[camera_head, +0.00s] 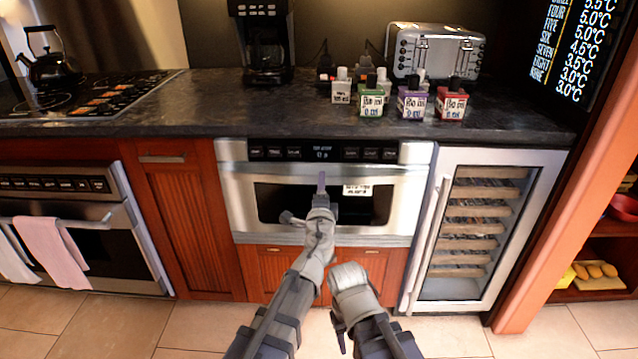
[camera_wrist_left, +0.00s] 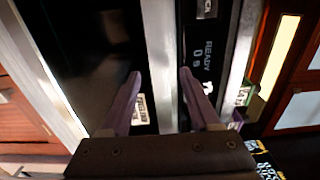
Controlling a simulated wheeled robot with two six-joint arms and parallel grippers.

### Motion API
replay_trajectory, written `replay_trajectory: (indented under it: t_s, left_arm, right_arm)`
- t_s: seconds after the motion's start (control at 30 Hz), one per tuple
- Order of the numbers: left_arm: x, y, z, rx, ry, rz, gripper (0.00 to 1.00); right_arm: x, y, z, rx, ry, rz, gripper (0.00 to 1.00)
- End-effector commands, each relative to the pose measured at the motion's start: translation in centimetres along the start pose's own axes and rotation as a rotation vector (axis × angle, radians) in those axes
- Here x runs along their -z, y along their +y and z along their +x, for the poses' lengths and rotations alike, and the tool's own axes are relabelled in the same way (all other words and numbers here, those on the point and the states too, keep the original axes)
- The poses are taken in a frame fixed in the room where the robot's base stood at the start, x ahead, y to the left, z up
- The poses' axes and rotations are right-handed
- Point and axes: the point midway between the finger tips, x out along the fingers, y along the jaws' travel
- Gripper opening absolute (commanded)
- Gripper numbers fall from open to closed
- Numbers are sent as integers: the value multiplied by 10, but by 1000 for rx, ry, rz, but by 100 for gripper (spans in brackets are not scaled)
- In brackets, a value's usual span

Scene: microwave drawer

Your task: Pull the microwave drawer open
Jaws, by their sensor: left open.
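The microwave drawer (camera_head: 228,205) has a silver front with a dark window and sits under the counter, apparently closed. A silver horizontal handle strip (camera_head: 270,175) runs along its top, below the black control panel (camera_head: 270,153). My left gripper (camera_head: 321,178) is in front of the handle strip, its purple fingers open. In the left wrist view, the fingers of my left gripper (camera_wrist_left: 160,75) show on either side of the silver strip (camera_wrist_left: 158,45); I cannot tell whether they touch it. My right arm shows low in the head view, but its gripper cannot be made out.
A wine cooler (camera_head: 470,220) stands right of the microwave and an oven (camera_head: 80,230) stands to the left. Bottles, a toaster (camera_head: 435,50) and a coffee maker (camera_head: 265,40) stand on the dark counter (camera_head: 200,110). Red cabinet drawers (camera_head: 270,270) lie below the microwave.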

Motion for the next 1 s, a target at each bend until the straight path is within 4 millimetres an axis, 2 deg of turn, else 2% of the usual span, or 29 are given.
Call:
replay_trajectory:
  t_s: [0.1,0.4,0.9,0.97,1.0]
  left_arm:
    - [3,0,13,0,1,0,62]
    - [4,0,14,0,2,0,62]
    - [4,0,14,0,2,-1,6]
    - [4,0,14,0,2,-1,0]
    - [4,0,14,0,2,-1,0]
  right_arm:
    - [0,0,0,0,0,0,50]
    - [0,0,0,0,0,0,50]
    - [0,0,0,0,0,0,50]
    - [0,0,0,0,0,0,50]
    - [0,0,0,0,0,0,50]
